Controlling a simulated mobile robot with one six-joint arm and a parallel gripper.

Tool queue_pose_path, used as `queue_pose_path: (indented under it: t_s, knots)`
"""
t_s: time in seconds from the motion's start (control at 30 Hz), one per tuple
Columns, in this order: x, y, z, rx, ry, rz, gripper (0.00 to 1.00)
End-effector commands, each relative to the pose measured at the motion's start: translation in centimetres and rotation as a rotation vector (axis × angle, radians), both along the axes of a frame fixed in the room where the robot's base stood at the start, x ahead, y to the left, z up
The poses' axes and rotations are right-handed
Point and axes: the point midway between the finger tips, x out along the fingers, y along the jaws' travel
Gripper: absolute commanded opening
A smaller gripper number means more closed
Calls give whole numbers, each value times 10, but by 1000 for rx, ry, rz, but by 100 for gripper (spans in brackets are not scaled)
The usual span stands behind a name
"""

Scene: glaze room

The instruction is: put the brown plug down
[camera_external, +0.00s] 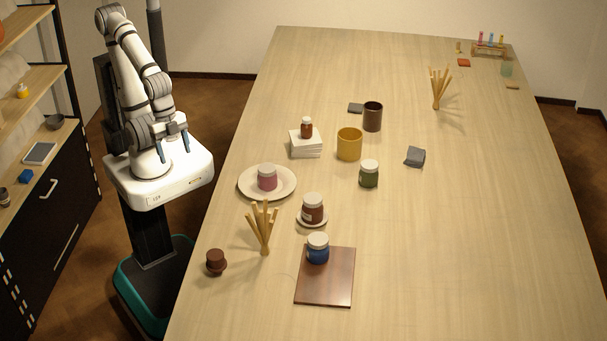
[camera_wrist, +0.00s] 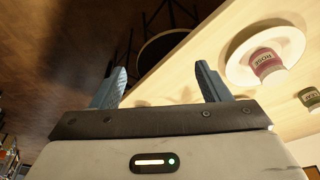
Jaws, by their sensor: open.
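The brown plug (camera_external: 216,262) sits on the table near its front left edge, left of a bundle of wooden sticks. My gripper (camera_external: 174,146) is open and empty, folded back above my own base and left of the table edge, well apart from the plug. In the wrist view its two blue fingers (camera_wrist: 161,88) stand wide apart with nothing between them. I cannot make out the plug in the wrist view.
A plate (camera_external: 246,192) bears a pink jar (camera_external: 267,177), which also shows in the wrist view (camera_wrist: 265,62). A blue jar (camera_external: 318,249) stands on a brown board (camera_external: 340,290). Sticks (camera_external: 263,230) stand near the plug. The table's right side is largely clear.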

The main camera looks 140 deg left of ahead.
Motion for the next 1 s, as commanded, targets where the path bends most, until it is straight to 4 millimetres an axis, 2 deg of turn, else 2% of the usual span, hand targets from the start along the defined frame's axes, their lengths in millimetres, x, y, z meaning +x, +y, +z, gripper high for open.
queue_pose_path:
  t_s: [0.27, 0.47, 0.6, 0.77, 0.87, 0.97, 1.0]
  knots:
    - [3, 5, -7, 51, 37, -44, 70]
    - [21, 34, -35, 356, 230, -313, 70]
    - [54, 57, -49, 647, 388, -571, 70]
    - [109, 66, -57, 994, 535, -861, 70]
    - [150, 56, -62, 1219, 604, -1038, 70]
    - [194, 33, -70, 1454, 652, -1210, 70]
    - [211, 20, -74, 1550, 663, -1274, 70]
